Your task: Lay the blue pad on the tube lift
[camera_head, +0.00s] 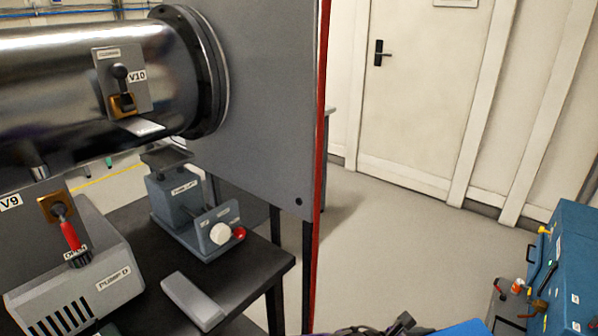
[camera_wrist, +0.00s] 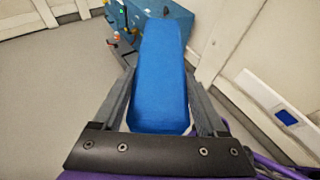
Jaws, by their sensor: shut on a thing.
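The blue pad (camera_wrist: 159,85) is a long, flat slab, held lengthwise between the two grey fingers of my gripper (camera_wrist: 160,98) in the wrist view. My gripper is shut on it. In the head view a blue strip of the pad (camera_head: 462,328) shows at the bottom edge, beside a dark part of my gripper (camera_head: 395,328). The tube lift (camera_head: 172,196) is a blue-grey stand on the black table, left of centre, with a small dark top plate (camera_head: 167,157) under the steel tube. The plate looks bare. The pad is well to the right of the lift, apart from it.
The steel tube (camera_head: 60,85) with valve V10 (camera_head: 122,88) hangs close above the lift. A grey panel (camera_head: 265,110) with a red edge stands behind. Pump D (camera_head: 75,270) and a grey block (camera_head: 193,302) share the black table (camera_head: 262,262). A blue cabinet (camera_head: 570,260) stands right; floor between is clear.

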